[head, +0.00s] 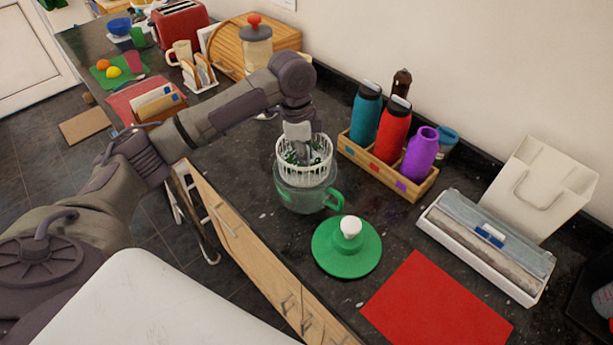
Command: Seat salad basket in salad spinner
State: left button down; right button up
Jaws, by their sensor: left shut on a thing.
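The white slatted salad basket (319,172) is at the clear salad spinner bowl (298,200), which has a green handle, on the dark granite counter. The basket's rim stands above the bowl's rim; its lower part overlaps the bowl, and I cannot tell how deep it sits. Green leaves show inside the basket. My left gripper (303,160) points down into the basket and is shut on it; its fingertips are partly hidden. The green spinner lid (336,254) with a white knob lies on the counter in front of the bowl. My right gripper is not in view.
A wooden crate (384,176) with bottles stands right of the bowl. A toast rack (198,76) and a plunger jar (257,47) stand behind.

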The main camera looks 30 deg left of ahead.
pick_arm(q)
notch_tip(320, 180, down, 3)
jog(key=shift+d+f, duration=0.1)
jog(key=shift+f+p, duration=0.35)
jog(key=shift+f, duration=0.35)
jog(key=shift+f+p, duration=0.35)
jog(key=shift+f, duration=1.45)
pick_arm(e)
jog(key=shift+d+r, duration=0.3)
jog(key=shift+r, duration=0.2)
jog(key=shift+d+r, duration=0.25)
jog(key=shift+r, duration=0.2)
pick_arm(q)
jog(key=c, duration=1)
grip_release()
jog(key=shift+f, duration=0.1)
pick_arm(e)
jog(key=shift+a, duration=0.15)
